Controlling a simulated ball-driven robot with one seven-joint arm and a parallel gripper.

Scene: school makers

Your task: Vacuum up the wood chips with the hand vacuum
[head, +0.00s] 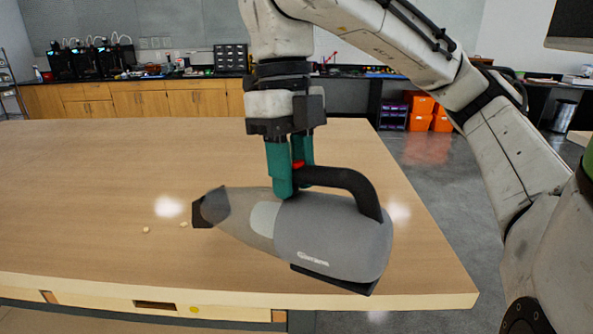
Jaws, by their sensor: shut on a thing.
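A grey hand vacuum (328,238) with a black handle is at the front right part of the wooden table (70,170). Its dark nozzle (203,208) points left. My gripper (291,180), with green fingers, comes down from above and is shut on the front of the vacuum's handle (345,180). I cannot tell whether the vacuum touches the tabletop. Two small pale wood chips lie on the table to the left of the nozzle: one chip (183,224) close to it, the other chip (145,230) farther left.
The tabletop left of the vacuum is clear apart from the chips. The table's front edge (230,300) runs close below the vacuum. Behind are wooden cabinets (140,102), a back counter with printers (90,60), and orange bins (420,110) on the floor.

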